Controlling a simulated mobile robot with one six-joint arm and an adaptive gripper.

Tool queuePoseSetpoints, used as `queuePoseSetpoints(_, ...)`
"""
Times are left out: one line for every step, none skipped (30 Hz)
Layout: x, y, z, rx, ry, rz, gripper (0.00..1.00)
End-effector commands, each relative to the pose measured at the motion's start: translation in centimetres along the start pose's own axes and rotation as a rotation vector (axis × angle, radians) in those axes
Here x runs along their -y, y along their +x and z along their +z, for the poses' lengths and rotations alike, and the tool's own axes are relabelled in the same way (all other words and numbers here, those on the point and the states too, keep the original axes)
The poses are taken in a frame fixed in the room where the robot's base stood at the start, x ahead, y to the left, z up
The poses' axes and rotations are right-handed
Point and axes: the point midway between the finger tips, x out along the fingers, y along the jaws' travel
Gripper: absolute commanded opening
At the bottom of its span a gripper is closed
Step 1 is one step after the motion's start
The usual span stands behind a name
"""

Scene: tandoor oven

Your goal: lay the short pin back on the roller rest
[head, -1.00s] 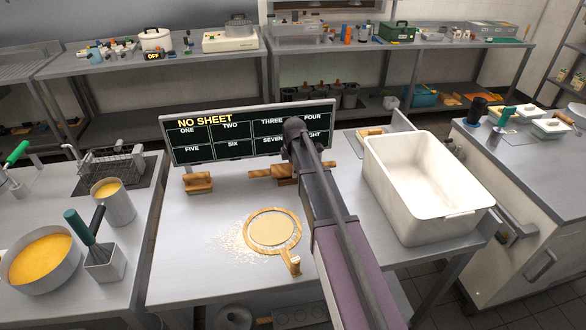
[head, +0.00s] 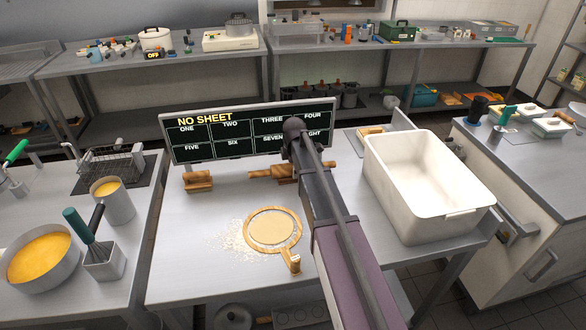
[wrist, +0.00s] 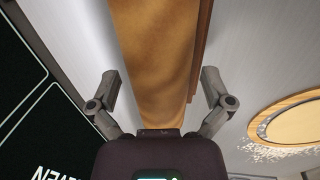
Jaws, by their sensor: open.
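A wooden pin (head: 262,173) lies level in front of the menu board in the head view, its right part hidden behind my arm. A brown wooden block (head: 287,180) shows at the pin, beside my arm. In the wrist view, a thick brown wooden roller (wrist: 155,45) runs between the fingers of my gripper (wrist: 160,80). The fingers are open, one on each side, with visible gaps to the wood. A darker wooden edge (wrist: 203,45) shows along the roller's right side. My gripper is hidden in the head view. A second small wooden piece (head: 198,181) stands further left.
The menu board (head: 245,135) stands close behind the pin. A round wooden board (head: 272,230) with pale dough and scattered flour lies in front. A white tub (head: 425,185) stands at right. The counter's left front is clear.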

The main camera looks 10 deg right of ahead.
Motion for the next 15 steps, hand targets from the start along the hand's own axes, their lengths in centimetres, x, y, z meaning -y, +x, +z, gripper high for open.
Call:
queuePoseSetpoints(0.0,0.0,0.0,0.0,0.0,0.0,1.0)
queuePoseSetpoints(0.0,0.0,0.0,0.0,0.0,0.0,1.0)
queuePoseSetpoints(0.0,0.0,0.0,0.0,0.0,0.0,1.0)
queuePoseSetpoints(0.0,0.0,0.0,0.0,0.001,0.0,1.0)
queuePoseSetpoints(0.0,0.0,0.1,0.0,0.001,0.0,1.0)
queuePoseSetpoints(0.0,-0.1,0.1,0.0,0.001,0.0,1.0)
queuePoseSetpoints(0.0,-0.1,0.1,0.0,0.001,0.0,1.0)
queuePoseSetpoints(0.0,-0.2,0.1,0.0,0.001,0.0,1.0)
queuePoseSetpoints(0.0,-0.3,0.1,0.0,0.001,0.0,1.0)
queuePoseSetpoints(0.0,-0.4,0.1,0.0,0.001,0.0,1.0)
queuePoseSetpoints(0.0,-0.5,0.1,0.0,0.001,0.0,1.0)
queuePoseSetpoints(0.0,-0.6,0.1,0.0,0.001,0.0,1.0)
queuePoseSetpoints(0.0,-0.7,0.1,0.0,0.001,0.0,1.0)
queuePoseSetpoints(0.0,-0.8,0.1,0.0,0.001,0.0,1.0)
queuePoseSetpoints(0.0,-1.0,0.1,0.0,0.001,0.0,1.0)
